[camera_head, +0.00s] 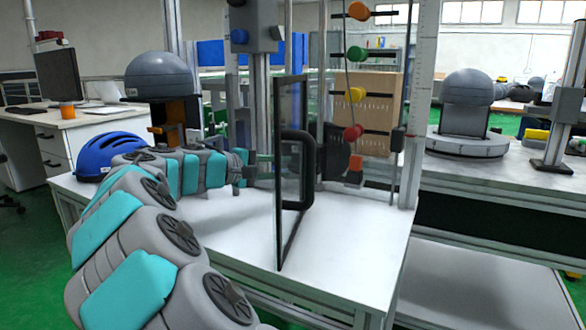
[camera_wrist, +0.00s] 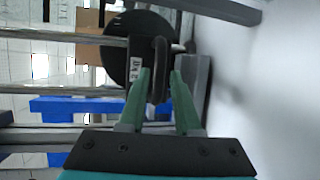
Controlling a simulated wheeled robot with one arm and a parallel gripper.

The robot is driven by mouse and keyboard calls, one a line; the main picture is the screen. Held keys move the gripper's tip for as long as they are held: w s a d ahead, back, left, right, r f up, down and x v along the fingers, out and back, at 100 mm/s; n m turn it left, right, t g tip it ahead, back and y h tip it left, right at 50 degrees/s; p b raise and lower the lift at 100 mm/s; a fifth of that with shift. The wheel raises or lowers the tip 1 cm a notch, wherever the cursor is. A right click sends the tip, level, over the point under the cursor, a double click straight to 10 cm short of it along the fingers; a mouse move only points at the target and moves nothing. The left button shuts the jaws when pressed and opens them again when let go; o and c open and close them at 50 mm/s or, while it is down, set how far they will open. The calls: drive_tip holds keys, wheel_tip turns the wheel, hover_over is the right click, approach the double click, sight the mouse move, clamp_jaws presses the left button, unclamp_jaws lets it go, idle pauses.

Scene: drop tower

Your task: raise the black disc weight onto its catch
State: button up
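The black disc weight (camera_wrist: 118,48) shows in the wrist view with a pale label and a dark loop handle (camera_wrist: 160,68). In the head view the disc (camera_head: 336,155) is low in the tower, partly hidden by the door frame. My gripper (camera_wrist: 161,76) has its two green fingers apart, on either side of the handle. The handle lies close to the left finger, with a gap to the right one; contact is unclear. In the head view my gripper (camera_head: 268,157) is behind the clear door panel. I cannot make out the catch for certain.
The clear door (camera_head: 288,225) stands swung out over the white bench (camera_head: 345,250), its black handle (camera_head: 303,165) facing right. Coloured knobs, including a red one (camera_head: 352,132), line the tower. A blue helmet (camera_head: 98,155) sits left by my arm. A ruled post (camera_head: 420,100) stands right.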

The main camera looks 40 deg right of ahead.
drive_tip(key=shift+d+f, duration=0.2)
drive_tip(key=shift+d, duration=0.75)
drive_tip(key=shift+d+f, duration=0.15)
drive_tip(key=shift+d, duration=0.8)
drive_tip(key=shift+c, duration=0.4)
clamp_jaws()
